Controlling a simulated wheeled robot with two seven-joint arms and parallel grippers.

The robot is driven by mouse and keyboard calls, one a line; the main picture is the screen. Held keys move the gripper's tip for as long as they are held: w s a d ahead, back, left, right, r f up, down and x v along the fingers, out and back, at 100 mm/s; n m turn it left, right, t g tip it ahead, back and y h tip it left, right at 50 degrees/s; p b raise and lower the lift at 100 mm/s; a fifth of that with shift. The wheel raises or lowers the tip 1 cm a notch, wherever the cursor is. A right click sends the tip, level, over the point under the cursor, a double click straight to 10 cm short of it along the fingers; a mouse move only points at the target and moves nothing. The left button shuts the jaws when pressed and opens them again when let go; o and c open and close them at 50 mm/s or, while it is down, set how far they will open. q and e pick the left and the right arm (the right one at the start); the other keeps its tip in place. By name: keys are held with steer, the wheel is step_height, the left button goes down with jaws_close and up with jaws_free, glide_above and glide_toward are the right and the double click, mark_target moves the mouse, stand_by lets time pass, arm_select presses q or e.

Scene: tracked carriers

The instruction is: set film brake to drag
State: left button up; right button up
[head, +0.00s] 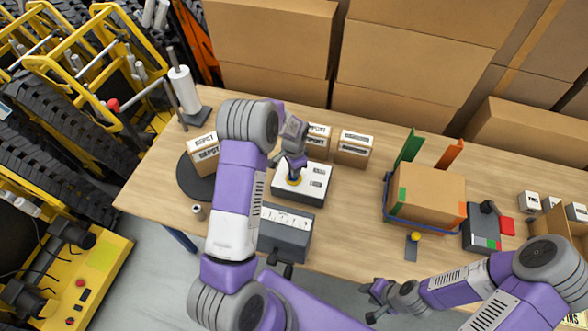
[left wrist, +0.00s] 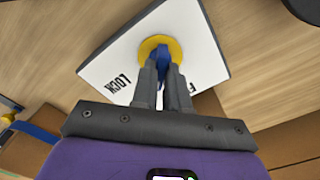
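The film brake looks to be a white box (head: 313,186) on the table with printed labels and a yellow disc. In the left wrist view its white top (left wrist: 196,44) shows the word LOCK and part of a label starting with F. A blue lever (left wrist: 163,57) stands on the yellow disc (left wrist: 149,44). My left gripper (left wrist: 162,72) has its fingers close together on either side of the lever. It also shows in the head view (head: 295,172), pointing down over the box. My right gripper (head: 368,301) is open and empty in front of the table's front edge.
Small cartons (head: 354,148) stand behind the brake, and another carton (head: 203,153) is on a dark round plate. A grey box (head: 287,237) sits in front. A strapped carton (head: 428,195) and a dark device (head: 482,228) are at right.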

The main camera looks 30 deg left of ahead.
arm_select(q)
steer(key=o, duration=0.4)
step_height(320, 180, up, 8)
steer(key=shift+f, duration=0.2)
stand_by(0.6)
